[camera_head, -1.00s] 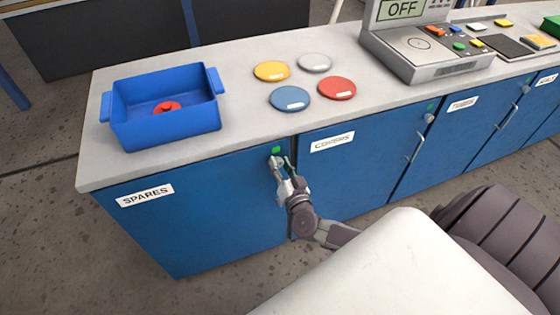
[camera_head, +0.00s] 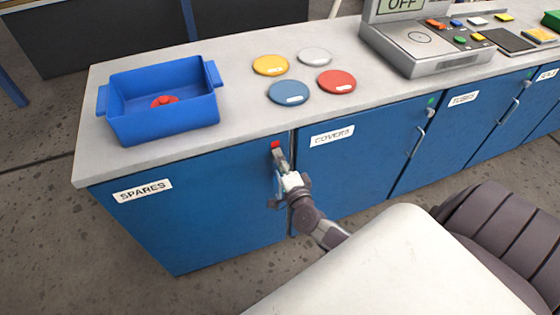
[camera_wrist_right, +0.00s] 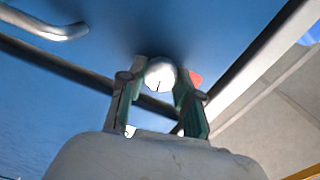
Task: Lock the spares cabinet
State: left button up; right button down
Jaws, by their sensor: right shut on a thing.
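The spares cabinet (camera_head: 190,215) is the blue door at the left of the bench, labelled SPARES (camera_head: 142,191). Its door is shut. A red indicator (camera_head: 275,144) shows at its upper right corner, and it also appears in the right wrist view (camera_wrist_right: 196,78). My right gripper (camera_head: 280,160) is at the lock just below the indicator. In the right wrist view its fingers (camera_wrist_right: 160,88) are shut on the round silver lock knob (camera_wrist_right: 160,74), which has a dark slot. The door handle (camera_wrist_right: 45,27) shows at upper left there. My left gripper is not in view.
A blue bin (camera_head: 165,125) holding a red part stands on the worktop (camera_head: 235,110) above. Several coloured discs (camera_head: 289,92) lie beside it. The covers cabinet (camera_head: 350,175) and tubes cabinet (camera_head: 440,135) are to the right, with green indicators. A scale (camera_head: 420,45) stands further right.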

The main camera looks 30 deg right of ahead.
jog(key=shift+f+m+b, duration=0.1)
jog(key=shift+m+b, duration=0.2)
jog(key=shift+m, duration=0.8)
jog(key=c, duration=0.8)
grip_release()
jog(key=v, duration=1.2)
